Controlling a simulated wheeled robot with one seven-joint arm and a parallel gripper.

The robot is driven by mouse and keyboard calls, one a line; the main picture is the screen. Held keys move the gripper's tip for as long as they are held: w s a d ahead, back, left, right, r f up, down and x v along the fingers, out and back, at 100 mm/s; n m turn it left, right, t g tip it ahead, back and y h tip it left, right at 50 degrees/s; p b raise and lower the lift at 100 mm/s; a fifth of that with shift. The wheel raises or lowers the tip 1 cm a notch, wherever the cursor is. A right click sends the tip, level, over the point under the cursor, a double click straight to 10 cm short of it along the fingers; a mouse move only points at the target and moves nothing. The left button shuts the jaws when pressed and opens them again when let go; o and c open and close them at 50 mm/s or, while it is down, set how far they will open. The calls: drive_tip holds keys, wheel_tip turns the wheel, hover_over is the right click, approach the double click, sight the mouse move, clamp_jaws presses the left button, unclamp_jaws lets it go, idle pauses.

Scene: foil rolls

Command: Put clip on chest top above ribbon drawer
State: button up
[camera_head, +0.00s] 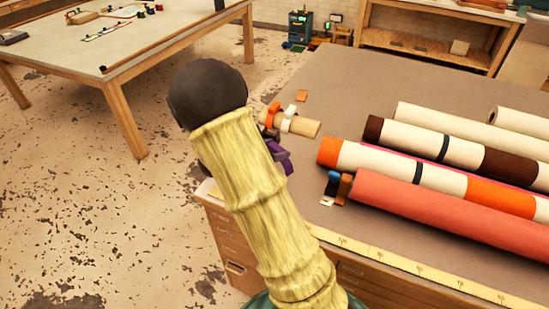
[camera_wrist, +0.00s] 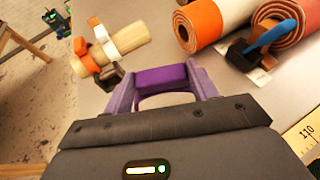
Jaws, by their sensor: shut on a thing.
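My gripper (camera_wrist: 162,82) is shut on a purple piece, which looks like the clip (camera_wrist: 162,77), held between its two lavender fingers. In the head view my gripper (camera_head: 280,157) is mostly hidden behind my arm, over the left edge of the chest top (camera_head: 350,95). I cannot tell whether the clip touches the top. Below the top are wooden drawers (camera_head: 238,272) with small labels too small to read, so I cannot tell which is the ribbon drawer.
A short wooden roll (camera_head: 304,127) with orange and white clips lies just beyond my gripper. Foil rolls (camera_head: 440,205) cover the right of the top. Blue and brown clips (camera_head: 336,187) sit by the red roll's end. A yellow ruler (camera_head: 420,270) runs along the front edge.

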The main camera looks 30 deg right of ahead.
drive_tip(key=shift+a, duration=0.1)
drive_tip(key=shift+f, duration=1.85)
drive_tip(key=shift+f, duration=0.1)
drive_tip(key=shift+f, duration=0.1)
drive_tip(key=o, duration=1)
